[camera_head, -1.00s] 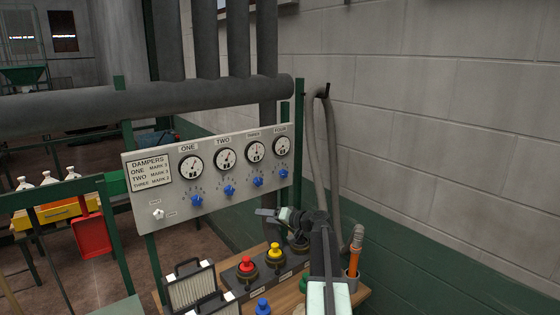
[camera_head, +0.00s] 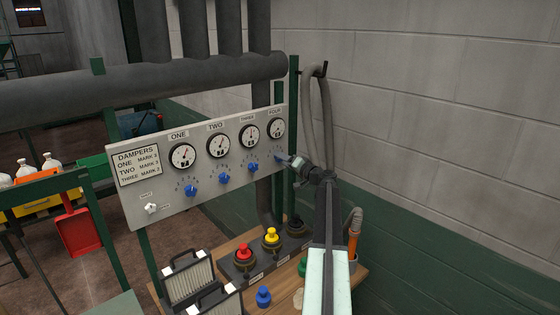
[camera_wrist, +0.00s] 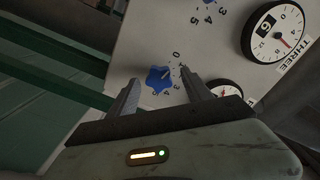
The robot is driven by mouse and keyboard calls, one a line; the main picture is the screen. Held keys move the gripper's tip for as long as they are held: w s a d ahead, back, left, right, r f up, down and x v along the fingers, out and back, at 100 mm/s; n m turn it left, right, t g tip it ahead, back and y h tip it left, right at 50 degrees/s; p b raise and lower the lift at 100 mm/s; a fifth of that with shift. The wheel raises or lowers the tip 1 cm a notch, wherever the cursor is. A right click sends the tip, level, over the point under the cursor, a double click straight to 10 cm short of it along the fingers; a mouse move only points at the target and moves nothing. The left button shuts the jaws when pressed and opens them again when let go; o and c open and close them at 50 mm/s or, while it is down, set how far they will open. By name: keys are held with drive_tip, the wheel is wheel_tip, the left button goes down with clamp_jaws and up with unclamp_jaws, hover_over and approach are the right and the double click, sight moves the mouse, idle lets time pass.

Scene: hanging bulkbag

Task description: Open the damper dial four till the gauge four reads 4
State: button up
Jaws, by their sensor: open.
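The damper panel (camera_head: 205,165) carries a row of round gauges, each with a blue dial beneath it. Gauge four (camera_head: 277,128) is the rightmost; its needle is too small to read. In the wrist view it (camera_wrist: 226,91) is partly hidden by my right finger and body. Damper dial four (camera_wrist: 157,79) is a blue star-shaped knob with printed numbers around it. My gripper (camera_head: 286,159) is open in front of it. In the wrist view the fingertips stand on either side of the dial; I cannot tell whether they touch it.
Gauge three (camera_wrist: 273,31) is beside dial four's area. A grey hose (camera_head: 310,110) hangs right of the panel. A block wall (camera_head: 440,90) stands at the right.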

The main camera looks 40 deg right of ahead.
drive_tip(key=shift+w+d, duration=0.15)
drive_tip(key=shift+w, duration=0.5)
